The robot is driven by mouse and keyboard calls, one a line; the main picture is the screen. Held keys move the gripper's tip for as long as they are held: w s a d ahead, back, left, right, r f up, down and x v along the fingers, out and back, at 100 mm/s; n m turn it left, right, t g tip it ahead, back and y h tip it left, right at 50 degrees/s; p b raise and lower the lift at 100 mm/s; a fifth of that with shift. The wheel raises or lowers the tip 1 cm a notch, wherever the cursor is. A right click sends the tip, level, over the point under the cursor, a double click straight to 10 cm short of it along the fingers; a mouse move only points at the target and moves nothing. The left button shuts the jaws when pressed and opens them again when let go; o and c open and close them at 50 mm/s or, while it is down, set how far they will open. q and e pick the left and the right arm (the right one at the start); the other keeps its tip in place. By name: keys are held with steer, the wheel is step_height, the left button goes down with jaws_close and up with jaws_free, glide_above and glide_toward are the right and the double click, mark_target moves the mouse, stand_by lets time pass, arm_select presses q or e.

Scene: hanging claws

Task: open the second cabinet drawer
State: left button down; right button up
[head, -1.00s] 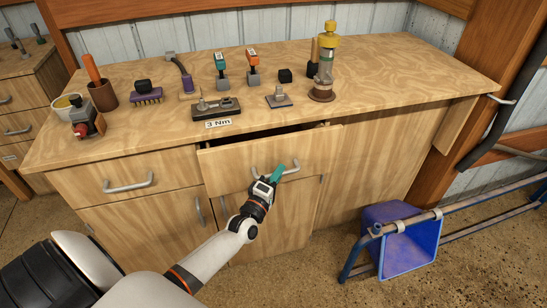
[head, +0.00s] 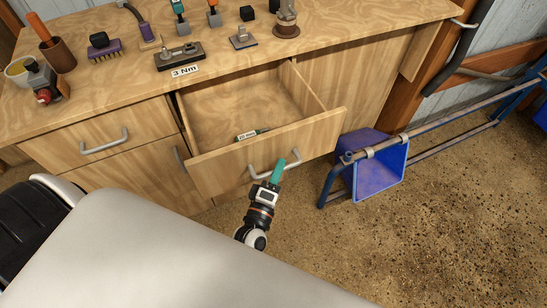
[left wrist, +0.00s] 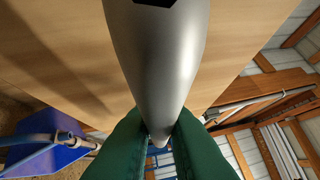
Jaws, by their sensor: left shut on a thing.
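The second cabinet drawer (head: 215,159) is pulled well out of the wooden cabinet in the head view, and its inside shows. In the left wrist view the handle (left wrist: 158,60) passes large between the two green fingers (left wrist: 158,135). My right gripper is not in view.
The first drawer (head: 75,145), left of the open one, is shut. Tools stand on the worktop (head: 105,90). A blue bin (head: 378,175) and a blue metal rail (head: 440,120) are on the right. The floor at lower right is clear.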

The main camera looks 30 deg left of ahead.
arm_select(q)
steer(key=shift+s+d, duration=0.2)
steer(key=shift+f, duration=0.1)
steer(key=c, duration=1.5)
jaws_free()
steer(key=shift+o, duration=0.2)
steer(key=shift+s, duration=0.1)
steer(key=s+f+b, duration=0.1)
steer(key=s+b, duration=0.1)
steer(key=s, duration=0.9)
steer(key=shift+s+d+f+b, duration=0.25)
steer(key=shift+s+d+b, duration=0.1)
steer(key=shift+d+b, duration=0.05)
steer(key=shift+f, duration=0.1)
